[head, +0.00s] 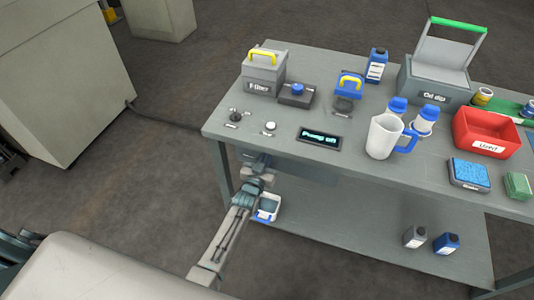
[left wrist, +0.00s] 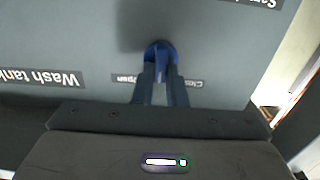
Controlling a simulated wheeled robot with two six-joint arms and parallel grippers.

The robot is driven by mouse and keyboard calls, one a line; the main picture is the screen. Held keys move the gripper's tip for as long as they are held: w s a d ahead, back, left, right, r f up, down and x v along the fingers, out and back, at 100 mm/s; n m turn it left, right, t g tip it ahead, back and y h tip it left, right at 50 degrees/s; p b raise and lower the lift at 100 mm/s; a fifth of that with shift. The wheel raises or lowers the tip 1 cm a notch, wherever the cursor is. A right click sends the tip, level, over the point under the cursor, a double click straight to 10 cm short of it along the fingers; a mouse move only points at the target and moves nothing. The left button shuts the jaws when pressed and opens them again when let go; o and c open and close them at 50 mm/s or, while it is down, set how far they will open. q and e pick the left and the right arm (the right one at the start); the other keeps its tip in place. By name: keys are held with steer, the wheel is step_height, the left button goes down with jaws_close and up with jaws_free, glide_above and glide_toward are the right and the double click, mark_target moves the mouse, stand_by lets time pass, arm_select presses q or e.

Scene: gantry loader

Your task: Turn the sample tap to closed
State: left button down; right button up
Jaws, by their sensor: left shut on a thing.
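The sample tap (left wrist: 160,52) has a round blue body with a narrow blue handle, seen in the left wrist view on a grey panel. My left gripper (left wrist: 160,78) is shut on the handle, one dark finger on each side. The handle points straight down that picture, between a small label that seems to read Open on the left and one starting Clos on the right. Fingers partly cover both labels. In the head view my left gripper (head: 258,160) is at the table's front edge, and the tap is hidden there. My right gripper is not in view.
The table (head: 225,125) carries a switch, buttons, a Pump off display (head: 319,139), a white jug (head: 383,137) and a red bin (head: 487,133). A blue-and-white container (head: 268,211) stands on the lower shelf near my arm. A Wash tank label (left wrist: 40,76) is left of the tap.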

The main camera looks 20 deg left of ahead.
arm_select(q)
steer(key=n+p, duration=0.1)
steer(key=n, duration=0.3)
steer(key=shift+a+p, duration=0.15)
steer(key=shift+p, duration=0.2)
steer(key=shift+a+f+n+p, duration=0.15)
steer(key=shift+n+p, duration=0.2)
steer(key=shift+n, duration=1.25)
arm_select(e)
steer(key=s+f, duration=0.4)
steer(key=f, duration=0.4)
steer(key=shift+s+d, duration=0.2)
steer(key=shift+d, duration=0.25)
arm_select(q)
steer(key=c, duration=1.5)
jaws_free()
steer(key=shift+o, duration=0.2)
